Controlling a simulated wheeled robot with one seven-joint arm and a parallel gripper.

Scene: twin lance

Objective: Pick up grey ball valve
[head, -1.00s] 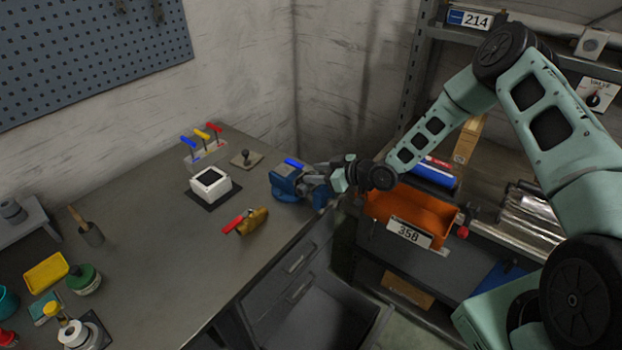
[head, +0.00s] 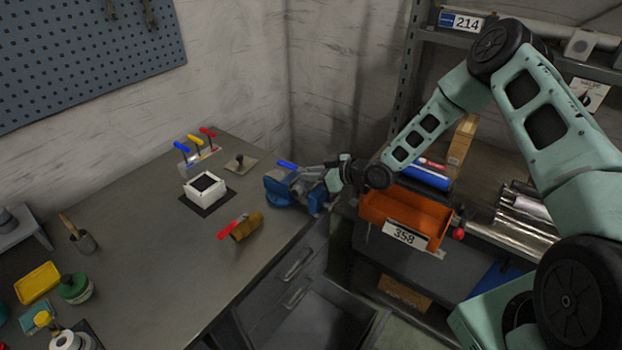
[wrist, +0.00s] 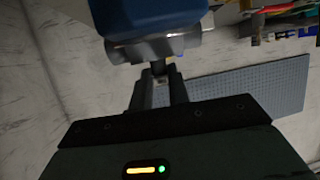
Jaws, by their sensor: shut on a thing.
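A blue vise (head: 281,189) stands at the right back corner of the workbench. A grey ball valve (head: 308,177) with a blue lever (head: 286,164) is at the vise; its body is partly hidden by my gripper, and I cannot tell whether it touches the vise jaws. My gripper (head: 325,177) comes in from the right and is shut on the valve. In the wrist view, the fingers of my gripper (wrist: 160,85) close around a small grey part just below the blue vise (wrist: 150,14) and its grey metal.
A brass valve with a red lever (head: 246,226) lies on the workbench (head: 150,250). A white box (head: 205,188) and a rack of coloured handles (head: 200,155) stand behind. An orange bin (head: 405,215) is right of the bench. A drawer (head: 310,320) stands open below.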

